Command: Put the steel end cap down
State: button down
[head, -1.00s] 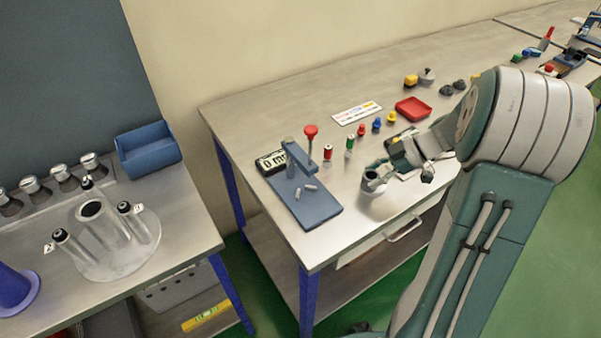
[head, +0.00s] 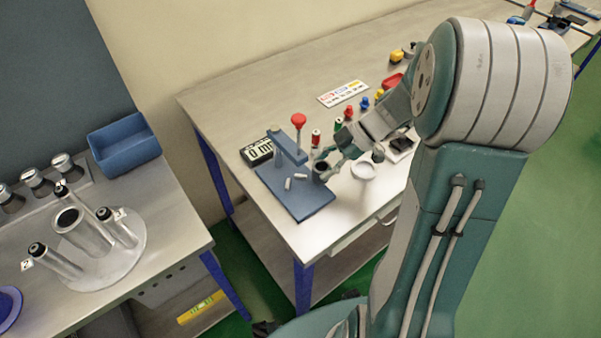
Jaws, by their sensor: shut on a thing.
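My gripper (head: 332,161) is over the right-hand bench, next to the right edge of a blue-grey press stand. It is shut on a small grey metal piece with a dark opening, which I take to be the steel end cap (head: 320,168). The fingers partly hide the cap. I cannot tell whether the cap touches the stand's base or hangs just above it.
The stand (head: 309,203) has a red knob and two small pins on its base; a gauge (head: 257,151) is behind. A white round dish (head: 363,172) is right of the gripper. Bottles stand behind. The left bench (head: 175,225) holds metal cylinders and a blue bin (head: 125,148).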

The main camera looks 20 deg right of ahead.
aim_at(286, 187)
jog(key=shift+w+a, duration=0.1)
jog(key=shift+a, duration=1.15)
jog(key=a, duration=0.1)
jog(key=a+f, duration=0.1)
jog(key=a, duration=0.1)
jog(key=shift+f, duration=0.3)
jog(key=shift+c, duration=0.8)
grip_release()
jog(key=shift+w, duration=0.1)
jog(key=shift+d, duration=0.1)
jog(key=w+v, duration=0.1)
jog(key=v, duration=1)
jog(key=s+a+r+m+t+h, duration=0.2)
jog(key=s+a+r+m+h, duration=0.1)
jog(key=s+m, duration=0.4)
jog(key=s+a+r+m+t+h, duration=0.3)
jog(key=s+a+r+m+h, duration=0.1)
jog(key=m, duration=0.6)
jog(key=s+a+h, duration=0.1)
jog(key=s+h, duration=0.1)
jog(key=s, duration=0.1)
jog(key=shift+s+a, duration=0.25)
jog(key=shift+s, duration=0.15)
